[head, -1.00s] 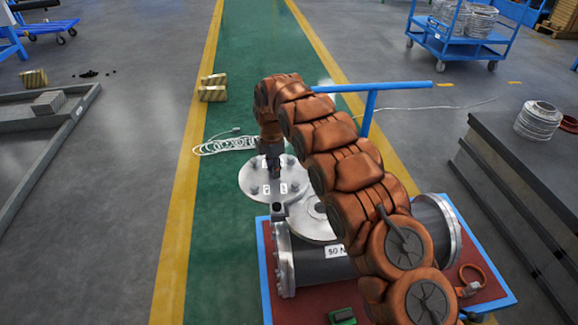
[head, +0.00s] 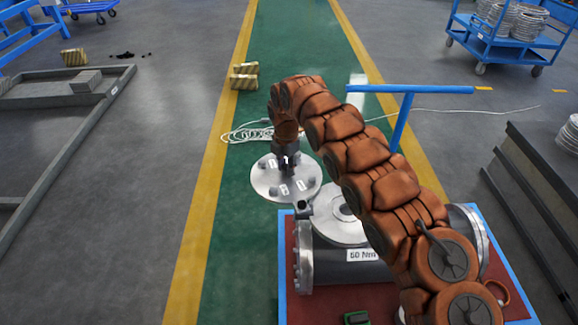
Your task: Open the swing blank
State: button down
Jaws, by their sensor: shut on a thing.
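The swing blank (head: 268,188) is a round silver disc with several bolt heads and small white labels. It is swung out to the left of the flange face (head: 335,222) on the dark cylindrical shell (head: 345,268). A dark pivot (head: 303,207) joins the two near the flange edge. My gripper (head: 287,168) points down at the top of the blank, shut on a part of it. The exact grip is small and partly hidden by the wrist. My arm covers the right side of the flange and shell.
The shell sits on a red-topped cart (head: 385,298) with a blue frame and blue handle (head: 410,89). A coiled white cable (head: 245,133) lies behind the blank. Wooden blocks (head: 244,76) stand farther back. The green lane (head: 235,255) at left is clear.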

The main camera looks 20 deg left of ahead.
aim_at(286, 166)
jog(key=c, duration=0.8)
grip_release()
jog(key=shift+c, duration=0.2)
jog(key=shift+r, duration=0.15)
notch_tip(286, 166, up, 12)
dwell(0.4)
